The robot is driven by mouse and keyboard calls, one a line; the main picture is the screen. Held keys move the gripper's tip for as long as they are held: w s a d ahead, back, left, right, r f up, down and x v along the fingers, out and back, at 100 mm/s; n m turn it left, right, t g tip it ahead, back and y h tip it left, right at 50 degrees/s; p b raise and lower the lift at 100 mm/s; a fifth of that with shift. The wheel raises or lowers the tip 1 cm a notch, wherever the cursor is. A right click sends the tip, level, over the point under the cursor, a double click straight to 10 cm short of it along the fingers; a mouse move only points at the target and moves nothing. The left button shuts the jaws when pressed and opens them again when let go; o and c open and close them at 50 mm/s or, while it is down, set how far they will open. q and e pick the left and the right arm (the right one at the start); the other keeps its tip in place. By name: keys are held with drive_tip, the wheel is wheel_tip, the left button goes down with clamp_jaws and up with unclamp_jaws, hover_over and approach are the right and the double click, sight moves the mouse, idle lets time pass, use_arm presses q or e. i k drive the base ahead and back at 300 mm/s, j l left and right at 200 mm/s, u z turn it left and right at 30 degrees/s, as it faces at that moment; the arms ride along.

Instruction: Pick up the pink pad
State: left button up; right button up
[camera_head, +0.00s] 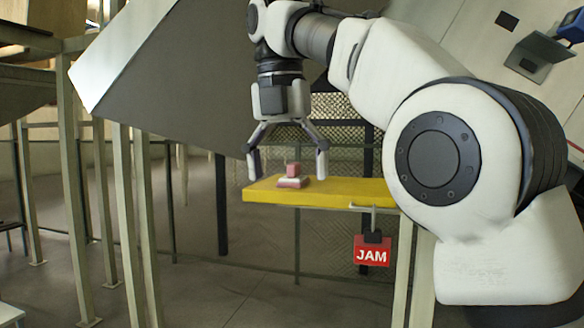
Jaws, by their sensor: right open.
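The pink pad (293,170) is a small pink block that sits on top of a flat pink-and-white piece (290,183). Both are on a yellow board (345,192) in the middle of the camera_head view. My right gripper (288,165) points down over the board, its fingers spread wide. One finger is on the left of the pad and one on the right, with a gap on both sides. Nothing is between the fingers except the pad and its base. Whether the fingertips touch the board is not clear. My left gripper is not in view.
A red tag reading JAM (372,252) hangs from the front of the board. A large grey slanted panel (185,75) stands behind on the left. Pale posts (75,190) stand at the far left. The board is clear right of the pad.

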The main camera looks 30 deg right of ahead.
sight(294, 180)
drive_tip(key=i+l, duration=0.7)
drive_tip(key=i, duration=0.1)
